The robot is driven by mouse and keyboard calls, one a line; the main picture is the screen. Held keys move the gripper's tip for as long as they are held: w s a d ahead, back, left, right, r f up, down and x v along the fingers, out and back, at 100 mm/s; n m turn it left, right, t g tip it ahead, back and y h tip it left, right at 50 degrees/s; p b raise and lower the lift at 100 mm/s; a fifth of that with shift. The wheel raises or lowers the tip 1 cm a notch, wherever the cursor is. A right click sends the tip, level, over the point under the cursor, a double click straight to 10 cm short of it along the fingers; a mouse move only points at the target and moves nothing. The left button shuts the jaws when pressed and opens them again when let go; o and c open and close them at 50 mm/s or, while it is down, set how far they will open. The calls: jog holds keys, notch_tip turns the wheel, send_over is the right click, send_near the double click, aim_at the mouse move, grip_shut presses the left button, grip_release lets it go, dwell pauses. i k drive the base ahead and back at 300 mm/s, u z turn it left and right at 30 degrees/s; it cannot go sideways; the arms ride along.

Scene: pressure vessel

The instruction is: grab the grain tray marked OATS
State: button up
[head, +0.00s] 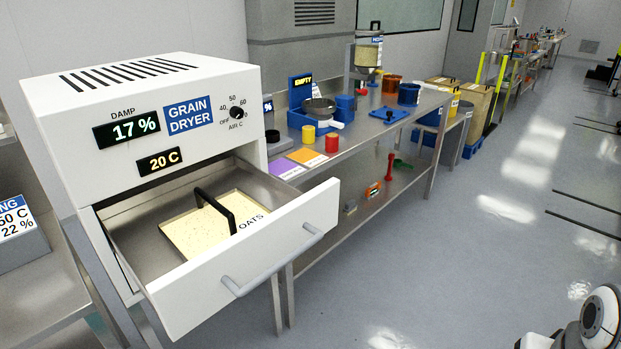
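The grain tray marked OATS (182,236) is in the head view, inside the pulled-out drawer (243,255) of the grain dryer (200,88). It is shallow, filled with pale grain, with a black bar handle (215,212) arched over it. The OATS label is on its right end. The tray lies flat, with bare drawer floor around part of it. A white rounded part of my arm shows at the bottom right corner, well away from the drawer. My gripper is not in view.
The dryer reads 17 % damp and 20 C. The drawer's grey front handle (272,262) juts toward the aisle. A steel bench (350,140) with cups, a blue scale stand and coloured mats runs behind. The grey floor (450,260) at right is clear.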

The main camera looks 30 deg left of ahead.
aim_at(192, 232)
jog(key=u, duration=0.6)
jog(key=i, duration=1.05)
jog(key=u, duration=0.75)
jog(key=k, duration=0.9)
jog(key=u, duration=0.2)
jog(key=i, duration=0.95)
jog(key=z, duration=0.05)
